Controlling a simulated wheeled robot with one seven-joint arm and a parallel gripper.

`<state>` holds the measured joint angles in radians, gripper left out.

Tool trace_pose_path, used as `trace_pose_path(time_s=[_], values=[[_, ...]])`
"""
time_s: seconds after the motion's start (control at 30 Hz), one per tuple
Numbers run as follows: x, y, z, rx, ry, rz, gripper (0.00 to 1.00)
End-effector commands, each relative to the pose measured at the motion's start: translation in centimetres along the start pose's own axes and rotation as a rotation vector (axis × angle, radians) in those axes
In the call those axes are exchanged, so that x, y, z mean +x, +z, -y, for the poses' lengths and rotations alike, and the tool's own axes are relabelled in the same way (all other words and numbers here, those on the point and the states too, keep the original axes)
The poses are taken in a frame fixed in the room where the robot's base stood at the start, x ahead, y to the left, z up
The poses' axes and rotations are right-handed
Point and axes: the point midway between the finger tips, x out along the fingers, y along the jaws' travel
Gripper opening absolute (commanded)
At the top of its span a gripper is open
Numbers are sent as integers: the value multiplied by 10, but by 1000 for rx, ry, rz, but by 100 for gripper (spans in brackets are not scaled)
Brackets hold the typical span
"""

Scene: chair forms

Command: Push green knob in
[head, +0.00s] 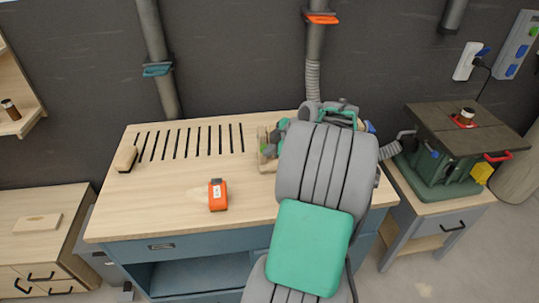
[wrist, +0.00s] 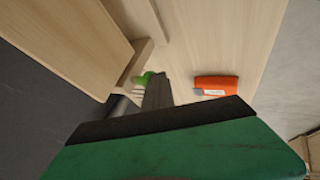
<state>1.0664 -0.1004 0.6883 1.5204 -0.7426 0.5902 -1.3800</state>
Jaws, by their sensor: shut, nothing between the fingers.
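The green knob (wrist: 144,78) shows as a small rounded green piece near the middle of the wrist view, partly covered. It is beside a pale wooden piece. My gripper (wrist: 157,80) is shut and empty, its dark fingers pointing up in the picture just right of the knob. I cannot tell whether they touch it. A small wooden fixture (head: 265,148) shows there at the left edge of my arm.
The wooden workbench (head: 175,195) has slots along its back. An orange item (head: 218,195) lies on it, also seen in the wrist view (wrist: 216,85). A brush-like block (head: 125,158) lies at the left. A green machine (head: 440,165) stands at the right. The bench's front left is clear.

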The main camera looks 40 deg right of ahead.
Motion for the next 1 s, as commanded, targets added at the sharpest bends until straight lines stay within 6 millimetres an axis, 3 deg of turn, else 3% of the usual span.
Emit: trace_pose_path(time_s=[0.17, 0.47, 0.57, 0.73, 1.0], values=[[10, 0, -15, -2, 2, -1, 0], [8, -1, -15, -2, 5, -1, 0], [8, -1, -9, -4, 5, -1, 0], [0, -2, 18, -1, 5, 0, 0], [-68, -8, 16, -7, 0, -3, 0]])
